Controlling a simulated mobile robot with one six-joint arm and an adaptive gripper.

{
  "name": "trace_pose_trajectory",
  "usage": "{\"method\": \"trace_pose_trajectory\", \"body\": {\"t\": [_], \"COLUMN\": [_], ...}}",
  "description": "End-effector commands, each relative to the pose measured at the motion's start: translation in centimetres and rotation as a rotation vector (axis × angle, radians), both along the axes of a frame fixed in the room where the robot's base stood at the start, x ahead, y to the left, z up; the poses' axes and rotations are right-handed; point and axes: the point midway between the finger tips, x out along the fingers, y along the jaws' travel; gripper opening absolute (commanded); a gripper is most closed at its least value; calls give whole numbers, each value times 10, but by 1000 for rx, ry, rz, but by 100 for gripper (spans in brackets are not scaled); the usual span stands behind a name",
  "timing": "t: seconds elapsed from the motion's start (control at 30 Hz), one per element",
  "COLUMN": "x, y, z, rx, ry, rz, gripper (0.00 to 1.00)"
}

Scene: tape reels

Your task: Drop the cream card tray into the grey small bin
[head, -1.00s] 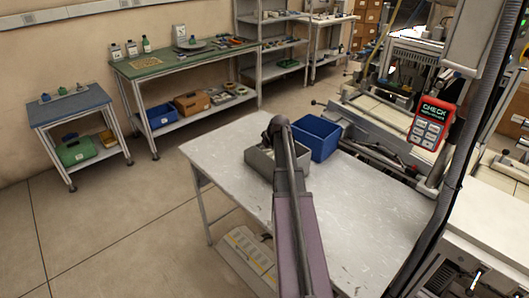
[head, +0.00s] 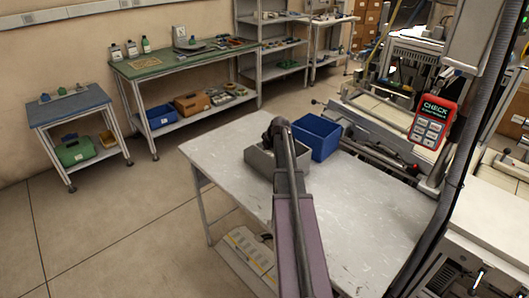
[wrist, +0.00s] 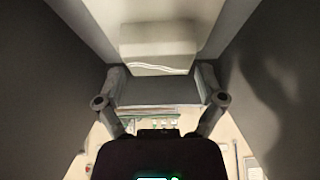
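The grey small bin (head: 262,165) stands on the pale table, left of a blue bin, with my arm reaching down over it. In the wrist view its dark grey walls (wrist: 38,70) rise on both sides. The cream card tray (wrist: 158,45) shows there at the top centre, beyond my fingertips, over the light bin floor. My gripper (wrist: 160,72) has its fingers apart by about the tray's width, one at each side of its near edge. I cannot tell whether they press on it. In the head view my arm hides the gripper and tray.
The blue bin (head: 317,137) stands close behind and right of the grey bin. The pale table (head: 365,215) is clear on its right side. A machine with a red handheld device (head: 434,122) stands beyond the table's right edge. Green and blue workbenches stand at the back left.

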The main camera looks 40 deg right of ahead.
Motion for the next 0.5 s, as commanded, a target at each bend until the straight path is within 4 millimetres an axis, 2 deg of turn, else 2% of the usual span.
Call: {"method": "trace_pose_trajectory", "body": {"t": [0.5], "x": [1], "y": [1], "z": [2], "rx": [0], "ry": [0], "rz": [1], "gripper": [100]}}
